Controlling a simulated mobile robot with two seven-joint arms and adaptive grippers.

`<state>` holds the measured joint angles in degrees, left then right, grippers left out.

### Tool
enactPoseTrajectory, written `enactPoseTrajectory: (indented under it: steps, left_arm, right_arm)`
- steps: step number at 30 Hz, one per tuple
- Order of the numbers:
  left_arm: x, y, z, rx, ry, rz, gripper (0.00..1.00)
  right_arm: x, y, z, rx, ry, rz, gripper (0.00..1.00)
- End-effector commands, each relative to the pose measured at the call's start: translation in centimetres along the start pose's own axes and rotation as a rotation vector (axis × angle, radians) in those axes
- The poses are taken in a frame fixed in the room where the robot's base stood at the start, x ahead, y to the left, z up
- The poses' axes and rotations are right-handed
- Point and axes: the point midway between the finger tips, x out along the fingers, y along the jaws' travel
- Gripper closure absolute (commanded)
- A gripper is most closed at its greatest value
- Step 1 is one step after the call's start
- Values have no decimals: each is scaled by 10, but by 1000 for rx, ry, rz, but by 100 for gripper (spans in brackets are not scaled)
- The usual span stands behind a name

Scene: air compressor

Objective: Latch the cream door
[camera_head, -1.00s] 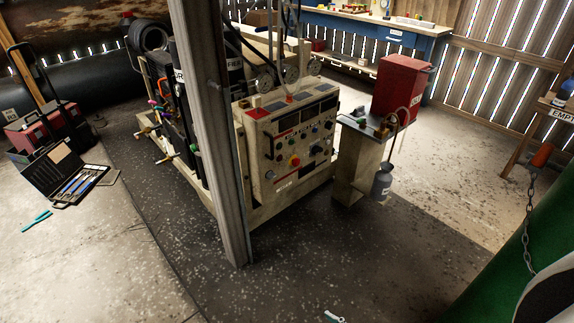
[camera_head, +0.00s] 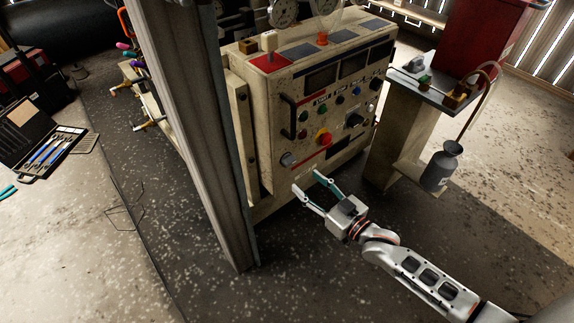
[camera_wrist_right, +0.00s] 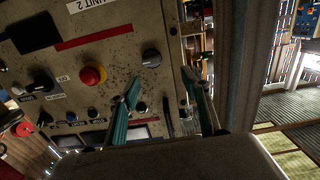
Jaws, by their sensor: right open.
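The cream door (camera_head: 305,95) is the worn front panel of the compressor cabinet, with a black pull handle, several buttons and a red emergency knob. A grey rotary knob (camera_head: 289,159) sits at its lower left corner. This knob also shows in the right wrist view (camera_wrist_right: 151,58). I cannot tell whether the door is flush with its frame. My right gripper (camera_head: 308,181) is open and empty, in front of and below the door's lower edge. In the right wrist view its fingertips (camera_wrist_right: 160,77) are spread near the knob, apparently not touching it. My left gripper is not in view.
A wooden post (camera_head: 190,130) stands just left of the cabinet. A cream stand (camera_head: 405,130) with a grey bottle (camera_head: 441,166) is at the right, near a red box (camera_head: 480,45). An open toolbox (camera_head: 40,145) lies at far left. The dark floor in front is mostly clear.

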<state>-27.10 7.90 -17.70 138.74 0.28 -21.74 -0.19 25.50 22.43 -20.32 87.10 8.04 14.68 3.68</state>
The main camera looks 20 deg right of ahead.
Motion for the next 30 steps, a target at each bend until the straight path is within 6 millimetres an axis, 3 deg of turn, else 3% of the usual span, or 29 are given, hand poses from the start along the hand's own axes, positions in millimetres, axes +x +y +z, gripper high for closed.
enactPoseTrajectory:
  steps: [1,7,21,30]
  left_arm:
    - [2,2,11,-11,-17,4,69]
    - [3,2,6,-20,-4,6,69]
    - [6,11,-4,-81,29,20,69]
    - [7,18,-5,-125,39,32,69]
  right_arm:
    - [3,5,18,8,-5,-1,53]
    - [20,18,12,10,32,-1,53]
    - [81,19,8,10,35,0,53]
    - [97,19,4,10,38,0,53]
